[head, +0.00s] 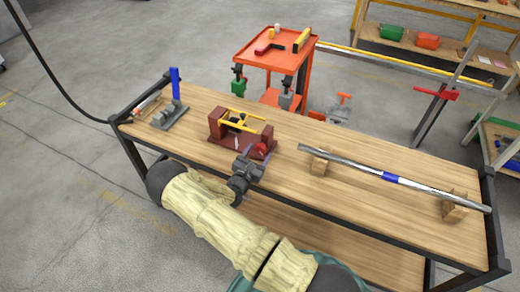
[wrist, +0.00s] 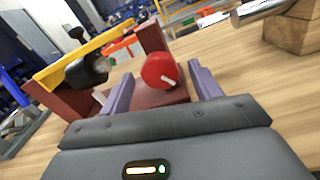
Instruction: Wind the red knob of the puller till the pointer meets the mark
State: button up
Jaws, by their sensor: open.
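The puller (head: 238,130) stands on the wooden bench, a dark red frame with yellow bars across its top. In the head view the knob (head: 262,148) is small, at the puller's near right side. My gripper (wrist: 160,88) is open, its two purple-grey fingers standing left and right of the knob; in the wrist view neither clearly touches it. A yellow bar (wrist: 85,57) and a black cylinder (wrist: 87,70) lie beyond the left finger. I cannot make out the mark.
A long metal bar (head: 390,178) with a blue band rests on wooden blocks to the right. A grey device with a blue handle (head: 175,84) stands at the bench's left end. An orange trolley (head: 275,50) is behind the bench. The bench's front middle is bare.

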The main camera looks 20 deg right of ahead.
jog(key=shift+x, duration=1.05)
jog(key=shift+c, duration=0.4)
jog(key=c, duration=0.9)
jog(key=shift+m+p, duration=0.3)
jog(key=shift+m, duration=0.1)
jog(key=shift+m+p, duration=0.6)
jog(key=shift+m, duration=0.6)
jog(key=shift+m+p, duration=0.75)
jog(key=shift+m, duration=1.15)
